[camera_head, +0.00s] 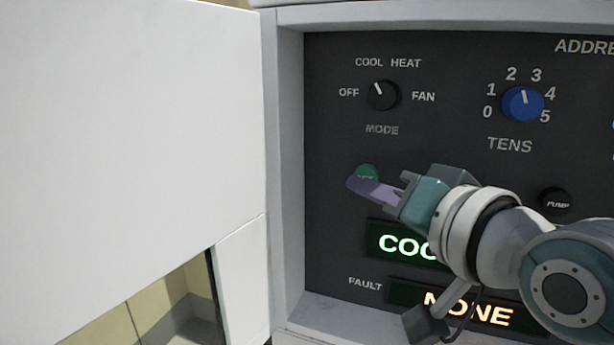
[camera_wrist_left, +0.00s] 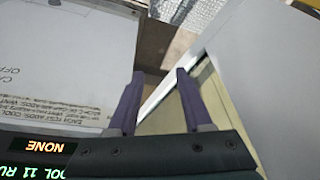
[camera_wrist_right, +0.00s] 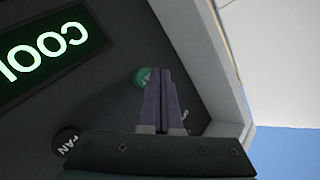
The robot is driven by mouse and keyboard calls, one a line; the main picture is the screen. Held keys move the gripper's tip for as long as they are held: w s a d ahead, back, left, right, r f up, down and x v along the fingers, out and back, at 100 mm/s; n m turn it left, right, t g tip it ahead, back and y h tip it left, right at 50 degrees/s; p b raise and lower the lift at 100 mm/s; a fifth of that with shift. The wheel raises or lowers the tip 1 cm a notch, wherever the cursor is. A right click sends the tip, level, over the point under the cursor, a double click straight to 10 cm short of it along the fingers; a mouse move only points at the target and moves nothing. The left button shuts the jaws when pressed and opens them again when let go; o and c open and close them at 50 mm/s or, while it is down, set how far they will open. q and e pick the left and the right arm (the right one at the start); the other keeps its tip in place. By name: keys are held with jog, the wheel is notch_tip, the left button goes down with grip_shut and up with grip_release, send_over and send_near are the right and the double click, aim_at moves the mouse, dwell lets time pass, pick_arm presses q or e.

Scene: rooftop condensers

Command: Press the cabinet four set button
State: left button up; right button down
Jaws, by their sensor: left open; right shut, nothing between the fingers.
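The green set button (camera_head: 367,172) sits on the dark control panel (camera_head: 330,120), below the MODE knob. Its lettering is partly covered by my right gripper (camera_head: 358,185), whose purple fingers are shut and empty, with the tips at the button's lower edge. In the right wrist view the green button (camera_wrist_right: 141,77) shows just beyond and beside the shut fingertips (camera_wrist_right: 160,72). I cannot tell whether the tips touch it. My left gripper (camera_wrist_left: 160,73) is open and empty, seen only in the left wrist view, away from the button.
The MODE knob (camera_head: 383,95), the blue TENS knob (camera_head: 522,104) and the black PUMP button (camera_head: 556,201) are on the same panel. A COOL display (camera_head: 400,242) and a NONE fault display (camera_head: 470,307) are lit below. A white door (camera_head: 130,150) stands open at left.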

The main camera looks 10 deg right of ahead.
jog(key=shift+w, duration=0.1)
jog(key=shift+w+d, duration=0.25)
jog(key=shift+w+d, duration=0.1)
jog(key=shift+w, duration=0.05)
dwell(0.5)
jog(key=shift+w+d, duration=0.25)
jog(key=shift+w, duration=0.1)
dwell(0.4)
dwell(0.3)
jog(key=shift+s+a+p, duration=0.55)
jog(key=shift+s+a, duration=0.05)
jog(key=shift+s, duration=0.25)
